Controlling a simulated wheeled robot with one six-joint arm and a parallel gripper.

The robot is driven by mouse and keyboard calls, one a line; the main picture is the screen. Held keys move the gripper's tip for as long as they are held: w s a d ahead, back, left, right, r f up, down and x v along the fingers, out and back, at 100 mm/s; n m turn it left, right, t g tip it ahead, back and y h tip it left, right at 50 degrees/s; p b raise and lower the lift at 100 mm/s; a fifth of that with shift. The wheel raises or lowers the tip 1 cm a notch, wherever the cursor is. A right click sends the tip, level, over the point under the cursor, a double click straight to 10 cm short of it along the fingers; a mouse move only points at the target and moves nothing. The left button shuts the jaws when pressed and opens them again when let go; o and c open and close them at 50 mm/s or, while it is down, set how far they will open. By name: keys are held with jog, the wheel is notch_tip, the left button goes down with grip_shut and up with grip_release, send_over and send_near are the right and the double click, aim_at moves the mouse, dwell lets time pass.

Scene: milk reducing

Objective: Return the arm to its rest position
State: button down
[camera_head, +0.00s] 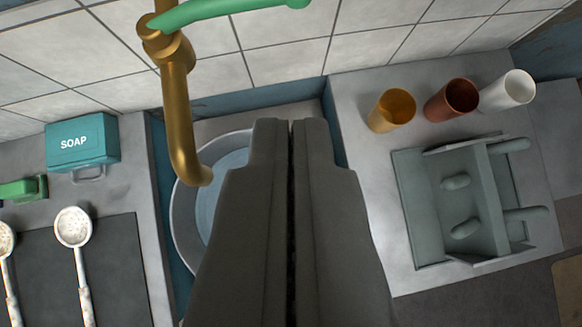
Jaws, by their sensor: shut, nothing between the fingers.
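My gripper (291,128) fills the lower middle of the view. Its two dark grey fingers are shut against each other with only a thin dark seam between them, and nothing is held. It points toward the tiled wall, in front of the sink area. Behind and beside its left finger is a round metal pot or basin (184,232) with bluish contents, partly hidden by the finger.
A brass faucet (178,110) with a green handle (225,8) hangs over the basin. Left are a teal soap box (82,143), a green item (20,190) and white ladles (73,227). Right are orange (392,111), brown (451,99) and white (507,91) cups and a grey rack (422,235).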

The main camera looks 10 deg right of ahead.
jog(key=s+a+f+t, duration=0.2)
jog(key=s+a+f, duration=0.3)
jog(key=s+a, duration=0.3)
jog(key=s+a+f+n+t+y, duration=0.1)
jog(key=s+a+f+t, duration=0.2)
jog(key=s+a+f, duration=0.2)
jog(key=s+a+f+n+t+y, duration=0.1)
jog(key=s+a+f+t, duration=0.2)
jog(key=s+a, duration=0.8)
jog(key=s+f, duration=0.2)
jog(key=s, duration=0.1)
jog(key=shift+s+a, duration=0.2)
jog(key=shift+a, duration=0.05)
